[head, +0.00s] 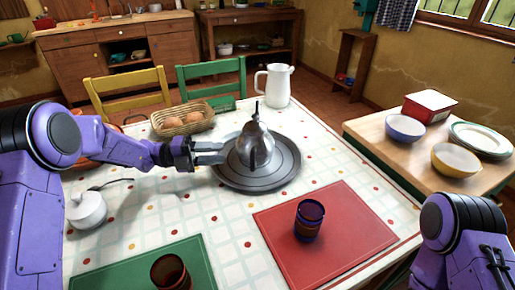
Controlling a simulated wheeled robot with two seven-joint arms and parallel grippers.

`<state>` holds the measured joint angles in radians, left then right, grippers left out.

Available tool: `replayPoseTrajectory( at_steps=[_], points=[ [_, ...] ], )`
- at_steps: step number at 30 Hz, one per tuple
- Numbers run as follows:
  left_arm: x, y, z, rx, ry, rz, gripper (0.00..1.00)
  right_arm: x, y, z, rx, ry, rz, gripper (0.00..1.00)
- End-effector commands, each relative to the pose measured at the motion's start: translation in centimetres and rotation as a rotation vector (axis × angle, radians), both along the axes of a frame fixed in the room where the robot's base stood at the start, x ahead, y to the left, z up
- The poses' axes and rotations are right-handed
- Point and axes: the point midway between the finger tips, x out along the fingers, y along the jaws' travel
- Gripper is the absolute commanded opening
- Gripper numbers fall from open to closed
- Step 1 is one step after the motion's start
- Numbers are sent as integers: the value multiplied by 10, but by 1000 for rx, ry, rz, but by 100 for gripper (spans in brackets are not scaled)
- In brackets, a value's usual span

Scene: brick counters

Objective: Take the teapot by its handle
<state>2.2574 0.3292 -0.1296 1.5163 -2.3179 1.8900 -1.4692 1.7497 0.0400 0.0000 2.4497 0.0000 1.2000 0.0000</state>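A shiny silver teapot (256,142) stands on a round dark grey tray (257,180) near the middle of the tiled table. A darker curved part on its front faces me; I cannot tell whether it is the handle or the spout. My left gripper (221,153) is just left of the teapot, over the tray's left edge. Its two fingers point right towards the pot and stand apart with a gap between them, apparently empty. I cannot tell whether the fingertips touch the pot. My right arm shows at the lower right; its gripper is out of view.
A dark cup (309,220) stands on a red mat (350,224). Another cup (170,272) is on a green mat (205,268). A white lidded pot (87,210) stands at left.

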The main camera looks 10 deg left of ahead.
Motion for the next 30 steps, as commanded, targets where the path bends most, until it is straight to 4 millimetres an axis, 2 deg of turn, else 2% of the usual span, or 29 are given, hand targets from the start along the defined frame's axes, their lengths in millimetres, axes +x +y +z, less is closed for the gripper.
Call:
replayPoseTrajectory(
  at_steps=[2, 9, 13, 19, 22, 28, 29, 30],
  points=[
    [2, -5, -5, 0, 0, -3, 35, 0, 0, -3, 1, 1, 0, 43],
    [13, -50, -3, 2, 1, -13, 35, 0, 0, 6, 0, 0, 0, 43],
    [16, -65, -1, 2, 1, -13, 35, 0, 0, 9, 0, 0, 0, 43],
    [21, -99, 1, 3, 1, -12, 35, 0, 0, 19, 0, 0, 0, 43],
    [23, -107, 0, 1, 1, -9, 35, 0, 0, 20, 0, 0, 0, 43],
    [24, -108, 0, 0, 1, -7, 35, 0, 0, 19, 0, 0, 0, 43],
    [24, -108, 0, 0, 1, -7, 32, 0, 0, 19, 0, 0, 0, 43],
    [24, -108, 0, 0, 1, -7, 19, 0, 0, 19, 0, 0, 0, 43]
  ],
)
